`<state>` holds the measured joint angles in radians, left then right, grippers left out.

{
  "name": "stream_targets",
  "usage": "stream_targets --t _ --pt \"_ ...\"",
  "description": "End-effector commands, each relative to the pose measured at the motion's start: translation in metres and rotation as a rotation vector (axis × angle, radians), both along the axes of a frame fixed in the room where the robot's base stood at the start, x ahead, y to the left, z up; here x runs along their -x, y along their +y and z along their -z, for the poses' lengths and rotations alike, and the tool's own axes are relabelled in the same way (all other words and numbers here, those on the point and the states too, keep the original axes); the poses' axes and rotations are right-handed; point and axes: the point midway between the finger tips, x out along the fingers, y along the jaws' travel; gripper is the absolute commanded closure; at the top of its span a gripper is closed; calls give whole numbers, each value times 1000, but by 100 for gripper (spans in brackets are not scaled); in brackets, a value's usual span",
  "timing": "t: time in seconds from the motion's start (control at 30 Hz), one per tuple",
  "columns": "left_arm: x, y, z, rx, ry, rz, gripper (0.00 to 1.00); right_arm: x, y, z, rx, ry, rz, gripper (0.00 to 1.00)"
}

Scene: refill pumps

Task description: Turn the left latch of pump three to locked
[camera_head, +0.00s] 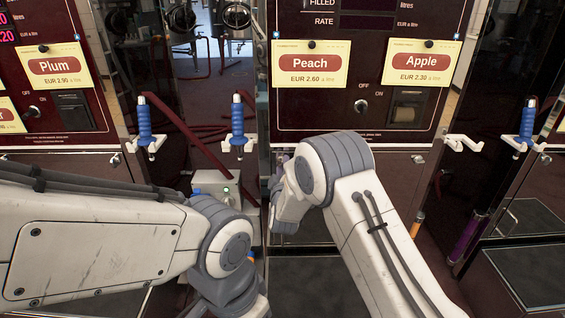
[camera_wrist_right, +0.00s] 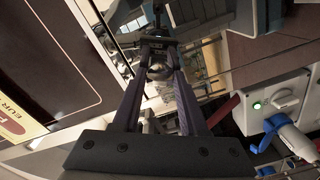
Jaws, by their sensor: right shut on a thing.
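The pump with the Peach and Apple labels (camera_head: 400,20) stands in the middle right of the head view. My right gripper (camera_head: 281,156) is at that pump's left edge, below the Peach label, mostly hidden by my own wrist. In the right wrist view its two long fingers (camera_wrist_right: 158,72) converge on a small part with a dark bar and a round metal piece (camera_wrist_right: 157,70), which looks like a latch. The fingers are shut on it. Whether it is turned to locked cannot be told. My left arm comes in low at the left, and its gripper is out of view.
Blue-handled nozzles (camera_head: 237,125) hang on white holders at both sides. A white box with a green light (camera_head: 215,185) stands left of my right wrist, and also shows in the wrist view (camera_wrist_right: 275,103). The Plum pump (camera_head: 60,25) is at far left.

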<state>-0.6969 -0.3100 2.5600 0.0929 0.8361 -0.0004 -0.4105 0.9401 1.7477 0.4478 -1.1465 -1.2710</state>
Motion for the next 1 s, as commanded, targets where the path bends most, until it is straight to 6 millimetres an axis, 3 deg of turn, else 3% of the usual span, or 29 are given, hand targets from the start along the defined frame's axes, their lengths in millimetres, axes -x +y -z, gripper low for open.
stream_targets --t 0.5,1.0 --pt "0 0 -28 0 0 0 100 0 1 -3 392 0 -3 100" --pt "0 0 -33 0 0 0 100 0 1 -2 498 -1 -2 100"
